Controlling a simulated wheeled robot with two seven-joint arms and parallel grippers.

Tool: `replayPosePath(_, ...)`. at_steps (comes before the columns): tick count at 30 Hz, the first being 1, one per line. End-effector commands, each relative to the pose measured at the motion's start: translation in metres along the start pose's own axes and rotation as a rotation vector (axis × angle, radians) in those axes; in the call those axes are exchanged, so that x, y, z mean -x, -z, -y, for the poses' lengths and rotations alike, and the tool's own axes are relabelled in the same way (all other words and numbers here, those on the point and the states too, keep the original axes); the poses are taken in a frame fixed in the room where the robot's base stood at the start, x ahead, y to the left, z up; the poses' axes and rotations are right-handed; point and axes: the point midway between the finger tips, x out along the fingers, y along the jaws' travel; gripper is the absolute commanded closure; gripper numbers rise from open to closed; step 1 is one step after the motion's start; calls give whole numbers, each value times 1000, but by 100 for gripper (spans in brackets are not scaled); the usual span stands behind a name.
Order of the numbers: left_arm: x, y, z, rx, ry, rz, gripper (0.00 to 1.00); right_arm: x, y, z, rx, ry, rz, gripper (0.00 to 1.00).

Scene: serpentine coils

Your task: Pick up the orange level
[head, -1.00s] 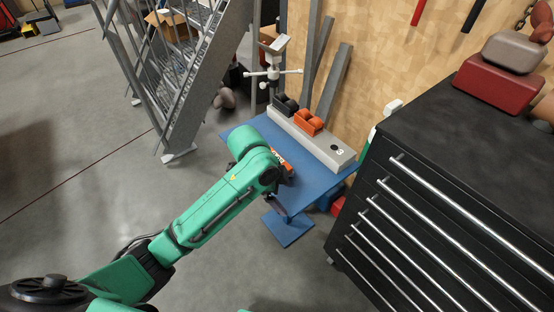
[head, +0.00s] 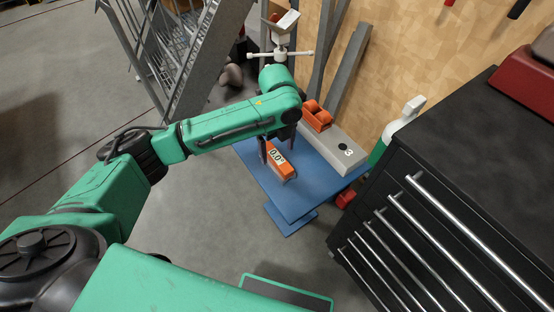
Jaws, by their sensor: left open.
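The orange level (head: 282,168) lies on the blue table (head: 325,190) and shows a white display reading 0.0°. My left gripper (head: 276,148) hangs over the far end of the level, with its dark fingers apart and pointing down. A finger shows on each side near that end. I cannot tell whether they touch the level. My left arm's green wrist hides part of the table behind. My right gripper is not in view.
A grey block (head: 335,148) marked 3 holds an orange clamp-like piece (head: 317,115) at the table's back edge. A black drawer cabinet (head: 450,180) stands close on the right. Grey metal stairs (head: 200,60) rise behind on the left. A green-and-white bottle (head: 400,125) stands by the wall.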

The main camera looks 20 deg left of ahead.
Motion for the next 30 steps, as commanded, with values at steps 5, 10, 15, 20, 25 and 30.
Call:
replayPosePath(5,-33,1,0,1,-3,-1,5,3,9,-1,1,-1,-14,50)
replayPosePath(10,-50,1,0,0,0,1,5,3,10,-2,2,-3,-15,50)
replayPosePath(15,-50,1,0,0,1,1,13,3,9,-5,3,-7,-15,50)
replayPosePath(20,-49,1,0,0,1,1,74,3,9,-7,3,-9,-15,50)
replayPosePath(25,-49,1,0,0,1,1,100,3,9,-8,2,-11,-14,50)
replayPosePath(30,-47,1,0,0,2,1,100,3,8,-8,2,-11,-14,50)
